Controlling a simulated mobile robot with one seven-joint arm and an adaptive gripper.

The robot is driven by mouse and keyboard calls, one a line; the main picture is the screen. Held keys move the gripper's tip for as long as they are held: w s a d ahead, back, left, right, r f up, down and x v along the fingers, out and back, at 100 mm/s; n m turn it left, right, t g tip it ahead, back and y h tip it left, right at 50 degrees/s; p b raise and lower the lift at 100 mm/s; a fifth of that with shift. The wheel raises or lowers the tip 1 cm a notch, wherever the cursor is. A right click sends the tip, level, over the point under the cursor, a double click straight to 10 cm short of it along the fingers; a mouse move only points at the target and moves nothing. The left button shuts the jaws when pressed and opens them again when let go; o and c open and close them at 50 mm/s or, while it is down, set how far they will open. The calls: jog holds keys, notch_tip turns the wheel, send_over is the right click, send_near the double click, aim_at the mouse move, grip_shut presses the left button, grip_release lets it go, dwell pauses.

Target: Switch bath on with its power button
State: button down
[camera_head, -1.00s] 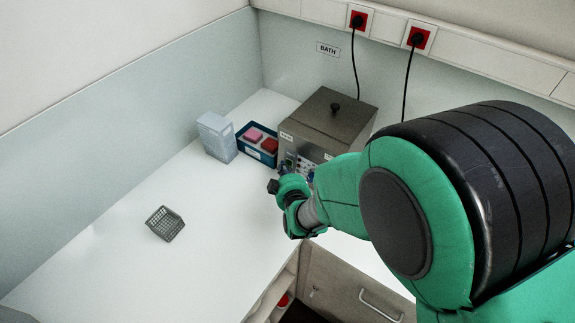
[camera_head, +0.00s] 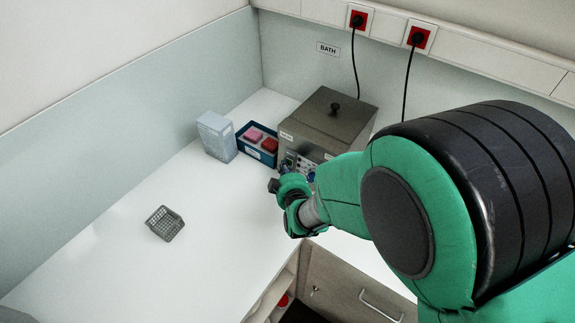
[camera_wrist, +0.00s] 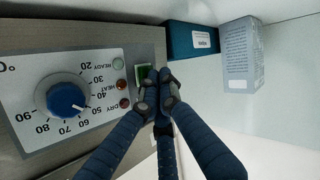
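The bath (camera_head: 328,118) is a grey metal box with a knobbed lid, standing at the back of the white counter. Its front panel (camera_wrist: 75,97) fills the left of the wrist view, with a blue-capped dial (camera_wrist: 65,98) and READY, HEAT and DRY lamps. In the head view my gripper (camera_head: 283,183) is in front of the panel.
A blue tray (camera_head: 242,148) with pink and red items stands left of the bath, beside a pale box (camera_head: 216,137). A grey wire basket (camera_head: 165,223) stands on the otherwise clear left counter. Black cables run to wall sockets (camera_head: 357,19) behind.

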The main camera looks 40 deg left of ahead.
jog(key=shift+w, duration=0.35)
jog(key=shift+s, duration=0.1)
dwell(0.3)
jog(key=shift+s, duration=0.45)
jog(key=shift+s+r, duration=0.15)
jog(key=shift+s, duration=0.8)
jog(key=shift+s+r, duration=0.2)
jog(key=shift+s, duration=0.75)
jog(key=shift+s+r, duration=0.15)
jog(key=shift+s, duration=0.8)
